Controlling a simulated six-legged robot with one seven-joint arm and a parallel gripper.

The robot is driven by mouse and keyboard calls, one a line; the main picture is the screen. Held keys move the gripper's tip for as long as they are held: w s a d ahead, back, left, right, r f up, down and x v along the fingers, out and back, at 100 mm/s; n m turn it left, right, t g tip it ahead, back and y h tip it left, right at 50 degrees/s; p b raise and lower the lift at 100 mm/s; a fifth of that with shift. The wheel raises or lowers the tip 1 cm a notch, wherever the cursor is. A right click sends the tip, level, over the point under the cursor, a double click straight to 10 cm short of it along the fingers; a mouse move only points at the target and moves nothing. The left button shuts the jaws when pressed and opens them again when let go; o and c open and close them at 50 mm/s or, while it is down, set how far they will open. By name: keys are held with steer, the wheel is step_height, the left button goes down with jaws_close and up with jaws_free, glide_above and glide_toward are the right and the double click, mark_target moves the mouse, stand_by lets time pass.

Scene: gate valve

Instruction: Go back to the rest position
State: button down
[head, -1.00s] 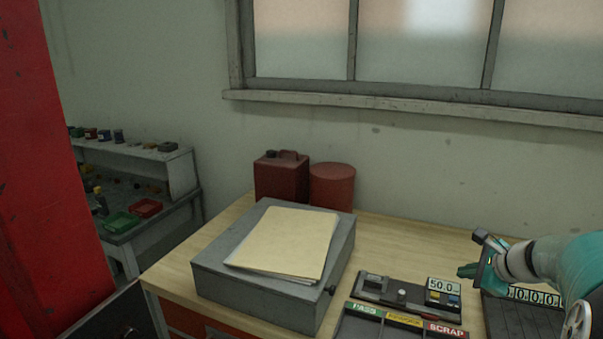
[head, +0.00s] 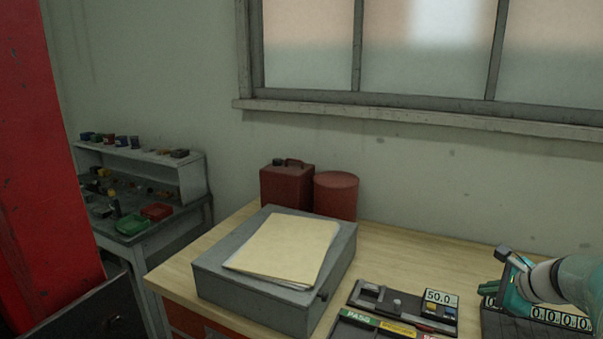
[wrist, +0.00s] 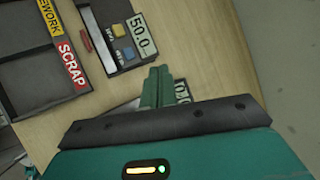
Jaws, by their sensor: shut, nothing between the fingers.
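My gripper (head: 508,277) is at the right of the head view, above the right side of the wooden workbench (head: 410,257). Its teal fingers also show in the wrist view (wrist: 160,82), closed together with nothing between them. My arm comes in from the right edge of the head view. Below and around the gripper is a dark device with a row of zero digits (head: 560,317), partly hidden by my arm. No gate valve is in view.
A grey box (head: 255,300) carries folders (head: 285,248). A gauge unit reading 50.0 (head: 405,303) lies beside a labelled tray (head: 375,322). A red can (head: 287,187) and red drum (head: 336,196) stand behind. A red panel (head: 45,160) and shelf bench (head: 150,240) are left.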

steer(key=s+a+r+n+g, duration=0.1)
steer(key=s+a+r+n, duration=0.1)
steer(key=s+a+n, duration=0.55)
steer(key=s+a+r+n+g, duration=0.2)
steer(key=a+n, duration=0.2)
steer(key=a, duration=0.7)
steer(key=s+a+n+h, duration=0.1)
steer(key=s+a+n, duration=0.2)
steer(key=s+n, duration=0.3)
steer(key=s+a+f+n+h, duration=0.1)
steer(key=s+a+n, duration=0.3)
steer(key=s+n, duration=0.2)
steer(key=shift+s+a+h, duration=0.2)
steer(key=shift+s+h, duration=0.1)
steer(key=shift+s, duration=0.7)
